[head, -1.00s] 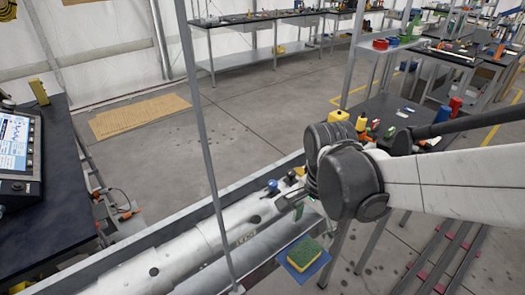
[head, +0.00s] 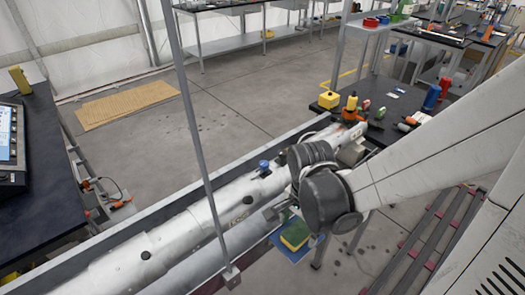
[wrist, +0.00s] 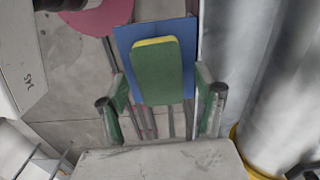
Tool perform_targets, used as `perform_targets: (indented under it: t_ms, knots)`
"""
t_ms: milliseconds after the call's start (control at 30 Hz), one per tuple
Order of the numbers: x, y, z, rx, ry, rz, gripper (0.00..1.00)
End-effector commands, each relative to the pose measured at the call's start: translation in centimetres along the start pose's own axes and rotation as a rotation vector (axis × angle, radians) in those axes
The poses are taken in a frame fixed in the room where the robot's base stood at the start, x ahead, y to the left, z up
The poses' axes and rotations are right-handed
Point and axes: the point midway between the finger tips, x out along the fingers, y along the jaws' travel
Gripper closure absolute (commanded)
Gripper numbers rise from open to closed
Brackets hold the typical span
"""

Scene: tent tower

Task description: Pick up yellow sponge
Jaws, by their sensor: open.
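The sponge (head: 294,235) has a green top and a yellow side. It rests on a small blue plate (head: 287,250) beside the long white tube in the head view. In the wrist view the sponge (wrist: 157,75) stands out in front of the blue plate (wrist: 188,32). My gripper (wrist: 160,100) is open, with one green-padded finger on each side of the sponge's lower part. I cannot tell whether the fingers touch it. In the head view my wrist hides most of the gripper, near the sponge.
The long white tube (head: 160,245) lies in a trough to the left of the plate, and it stands close on the right in the wrist view (wrist: 270,90). A thin grey post (head: 200,130) rises in front. A dark table (head: 400,105) holds bottles and tools.

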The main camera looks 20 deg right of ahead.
Motion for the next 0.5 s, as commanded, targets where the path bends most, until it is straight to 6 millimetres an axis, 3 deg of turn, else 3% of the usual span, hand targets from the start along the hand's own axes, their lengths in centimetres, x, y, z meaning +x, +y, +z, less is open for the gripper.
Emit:
perform_targets:
  t_ms: [133, 433, 500]
  knots:
    - [1.08, 0.0, -0.01, 0.0, 0.0, 0.0, 0.34]
    - [1.26, 0.01, -0.01, 0.0, 0.0, 0.0, 0.34]
    - [1.26, 0.01, -0.01, 0.0, 0.0, 0.0, 0.42]
